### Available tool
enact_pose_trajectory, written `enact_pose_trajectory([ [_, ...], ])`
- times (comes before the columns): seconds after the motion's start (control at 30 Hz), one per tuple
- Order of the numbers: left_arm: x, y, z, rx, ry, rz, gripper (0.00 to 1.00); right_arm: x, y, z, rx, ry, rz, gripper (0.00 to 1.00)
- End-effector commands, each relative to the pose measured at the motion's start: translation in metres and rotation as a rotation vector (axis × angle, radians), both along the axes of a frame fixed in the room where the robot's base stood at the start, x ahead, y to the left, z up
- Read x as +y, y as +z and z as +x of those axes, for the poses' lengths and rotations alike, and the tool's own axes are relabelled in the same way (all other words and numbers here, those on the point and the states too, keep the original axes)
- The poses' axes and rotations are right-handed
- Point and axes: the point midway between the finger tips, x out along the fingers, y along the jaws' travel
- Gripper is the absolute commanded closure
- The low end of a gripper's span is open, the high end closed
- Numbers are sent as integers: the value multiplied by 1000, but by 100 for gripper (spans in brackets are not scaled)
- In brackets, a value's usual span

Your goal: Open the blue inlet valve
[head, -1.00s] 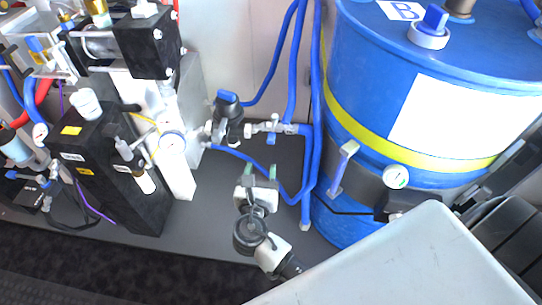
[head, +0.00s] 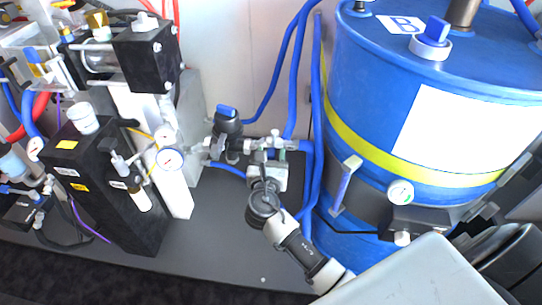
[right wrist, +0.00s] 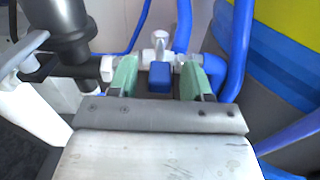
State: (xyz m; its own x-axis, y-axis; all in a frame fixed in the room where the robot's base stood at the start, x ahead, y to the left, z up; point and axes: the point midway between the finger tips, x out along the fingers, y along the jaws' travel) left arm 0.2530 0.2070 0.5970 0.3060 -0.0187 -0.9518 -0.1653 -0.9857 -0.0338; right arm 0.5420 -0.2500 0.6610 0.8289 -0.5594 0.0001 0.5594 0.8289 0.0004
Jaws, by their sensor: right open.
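The blue inlet valve's short blue handle (right wrist: 160,76) shows in the right wrist view, hanging below a metal pipe fitting (right wrist: 160,45). In the head view the fitting (head: 275,142) lies between the black regulator and the blue hoses, and my gripper mostly hides the handle. My right gripper (right wrist: 159,88) is open, with one green finger on each side of the handle and a visible gap to each. In the head view my right gripper (head: 272,158) is just in front of the fitting. My left gripper is not in view.
A black regulator with a blue cap (head: 227,120) stands close left of the valve. Blue hoses (head: 318,120) run just right of it. A large blue drum (head: 345,90) fills the right. A black tank (head: 120,195) and gauges stand left. The grey floor (head: 215,235) in front is clear.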

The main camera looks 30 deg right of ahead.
Motion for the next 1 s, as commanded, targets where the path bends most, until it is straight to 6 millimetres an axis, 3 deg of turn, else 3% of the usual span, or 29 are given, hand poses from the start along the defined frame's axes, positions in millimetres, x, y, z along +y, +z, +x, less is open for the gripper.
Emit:
enact_pose_trajectory([
  [0.23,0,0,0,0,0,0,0,-1,0,1,0,0,0,51],
  [0.57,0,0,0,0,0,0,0,0,0,0,1,0,0,100],
  [0.97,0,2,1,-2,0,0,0,-2,1,-1,3,20,-2,100],
  [1.0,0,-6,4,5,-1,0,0,-3,1,-2,3,29,-3,100],
])
